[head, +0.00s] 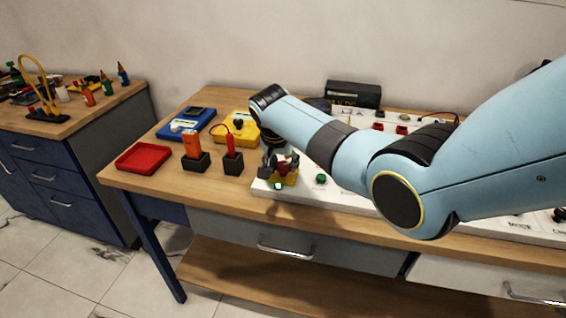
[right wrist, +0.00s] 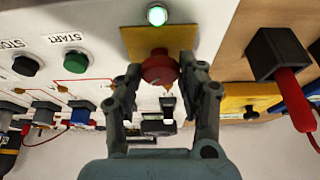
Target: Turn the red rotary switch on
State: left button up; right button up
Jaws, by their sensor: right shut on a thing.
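The red rotary switch (right wrist: 159,68) sits on a yellow plate (right wrist: 188,40) on the white panel. A lamp (right wrist: 157,15) beside it glows green; the lit lamp also shows in the head view (head: 278,186). My right gripper (right wrist: 157,78) is shut on the red knob, one finger on each side. In the head view my right gripper (head: 280,165) comes down over the yellow plate (head: 291,180) and hides most of the knob. I cannot read the knob's angle clearly. My left gripper is not in view.
A green START button (head: 321,179) is right of the plate; a dark STOP button (right wrist: 26,66) is farther along. A red tray (head: 143,157), an orange-handled tool (head: 191,145) and a red-handled tool (head: 230,141) in black holders stand left. Blue and yellow meters (head: 187,124) (head: 238,127) lie behind.

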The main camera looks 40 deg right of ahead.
dwell(0.4)
jog(key=o, duration=1.1)
jog(key=shift+o, duration=0.2)
jog(key=v, duration=1.2)
jog(key=shift+d, duration=0.1)
